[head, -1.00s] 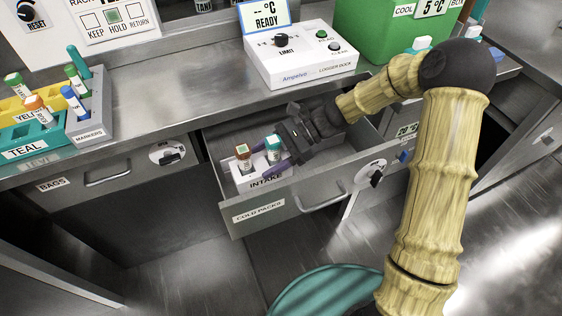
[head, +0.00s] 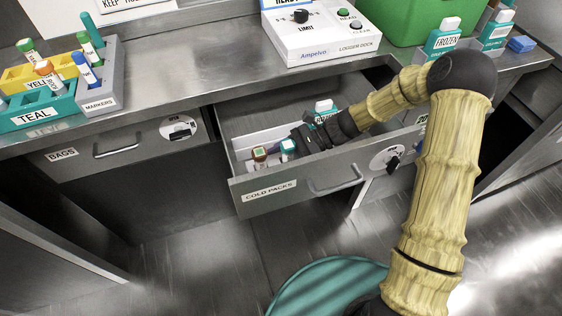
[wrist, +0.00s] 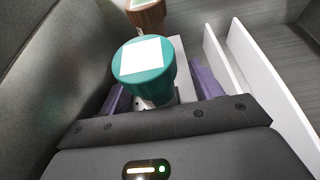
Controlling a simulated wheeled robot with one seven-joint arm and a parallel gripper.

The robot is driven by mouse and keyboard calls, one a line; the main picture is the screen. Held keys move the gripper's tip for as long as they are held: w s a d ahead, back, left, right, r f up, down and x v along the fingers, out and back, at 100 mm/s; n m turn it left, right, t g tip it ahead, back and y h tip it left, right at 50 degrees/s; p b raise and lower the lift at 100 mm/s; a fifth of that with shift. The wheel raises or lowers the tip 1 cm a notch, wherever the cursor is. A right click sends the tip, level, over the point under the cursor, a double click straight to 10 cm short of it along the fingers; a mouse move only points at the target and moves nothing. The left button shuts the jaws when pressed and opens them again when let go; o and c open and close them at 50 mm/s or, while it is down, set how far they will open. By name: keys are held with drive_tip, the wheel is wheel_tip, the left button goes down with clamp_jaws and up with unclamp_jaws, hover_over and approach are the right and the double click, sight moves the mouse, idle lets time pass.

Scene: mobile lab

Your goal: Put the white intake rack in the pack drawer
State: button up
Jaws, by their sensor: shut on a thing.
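The white intake rack (wrist: 187,82) is between the purple fingers of my gripper (wrist: 160,95) in the wrist view. It carries a teal-capped tube (wrist: 142,65) and a brown-capped tube (wrist: 148,14). In the head view the teal cap (head: 288,146) and brown cap (head: 260,153) show inside the open pack drawer (head: 310,188), labelled COLD PACKS. The drawer front hides most of the rack, so I cannot tell whether it touches the drawer floor. My gripper is shut on the rack, reaching in from the right.
White upright dividers (wrist: 262,85) stand beside the rack. A teal-and-white pack (head: 325,111) is in the drawer behind my wrist. The logger dock (head: 318,38), green box (head: 400,20) and marker rack (head: 100,90) stand on the counter. The shut BAGS drawer (head: 115,150) is to the left.

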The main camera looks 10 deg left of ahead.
drive_tip(key=shift+f, duration=0.2)
drive_tip(key=o, duration=1.1)
drive_tip(key=shift+c, duration=0.2)
drive_tip(key=shift+w+d+r+p, duration=0.3)
drive_tip(key=shift+d+r, duration=0.05)
drive_tip(key=shift+d, duration=0.1)
drive_tip(key=p+v, duration=0.3)
drive_tip(key=v, duration=0.7)
drive_tip(key=shift+w+d, duration=0.15)
drive_tip(key=shift+d, duration=0.2)
drive_tip(key=shift+r, duration=0.15)
